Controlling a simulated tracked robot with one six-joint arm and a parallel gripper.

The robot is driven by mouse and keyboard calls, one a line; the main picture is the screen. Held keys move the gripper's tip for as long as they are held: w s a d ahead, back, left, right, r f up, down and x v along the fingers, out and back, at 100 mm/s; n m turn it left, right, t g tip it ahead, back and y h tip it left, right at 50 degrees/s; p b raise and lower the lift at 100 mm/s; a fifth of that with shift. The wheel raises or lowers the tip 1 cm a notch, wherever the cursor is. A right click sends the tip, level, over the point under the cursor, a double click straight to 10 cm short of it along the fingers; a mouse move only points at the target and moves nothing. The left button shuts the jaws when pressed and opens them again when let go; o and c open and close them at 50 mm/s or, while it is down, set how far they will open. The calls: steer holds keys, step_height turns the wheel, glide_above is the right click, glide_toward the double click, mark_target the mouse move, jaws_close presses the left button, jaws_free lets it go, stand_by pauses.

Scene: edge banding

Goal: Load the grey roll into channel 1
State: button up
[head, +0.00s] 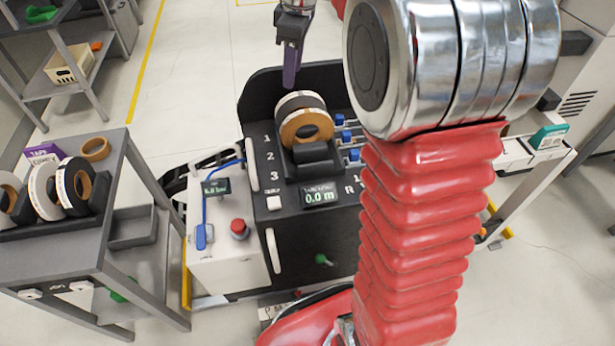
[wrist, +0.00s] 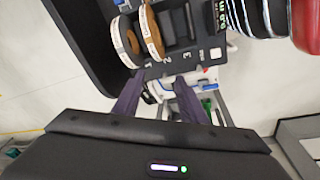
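Two rolls stand upright side by side in the black machine's (head: 258,95) holder. The rear one, a grey-looking roll with pale edges (head: 297,98), is at the channel marked 1. The front one, a brown-faced roll (head: 307,127), stands close against it and hides much of it. In the wrist view the pale roll (wrist: 125,42) and the brown roll (wrist: 151,30) lie ahead and left of my gripper (wrist: 160,80). The gripper's purple fingers are apart with nothing between them. In the head view my gripper (head: 290,84) hangs above and behind the rolls, clear of them.
A grey cart (head: 60,255) at left carries a black rack with several rolls (head: 45,190) and a loose brown ring (head: 95,148). Blue-tipped fittings (head: 346,136) line the holder's right side.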

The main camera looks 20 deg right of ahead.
steer(key=s+a+r+m+t, duration=0.1)
steer(key=s+a+m, duration=0.2)
steer(key=s, duration=0.4)
steer(key=s+a+r+m+t, duration=0.1)
steer(key=s+a+m, duration=0.15)
steer(key=s, duration=0.45)
steer(key=s+a+f+m, duration=0.1)
steer(key=s+f+m, duration=0.1)
steer(key=s, duration=0.5)
steer(key=s+a+f+m+t, duration=0.1)
steer(key=s+a+f+m, duration=0.1)
steer(key=s, duration=0.5)
steer(key=shift+f+m+t+h, duration=0.3)
steer(key=shift+f+m, duration=0.25)
steer(key=shift+f, duration=0.35)
steer(key=shift+s+a, duration=0.1)
steer(key=shift+c, duration=0.9)
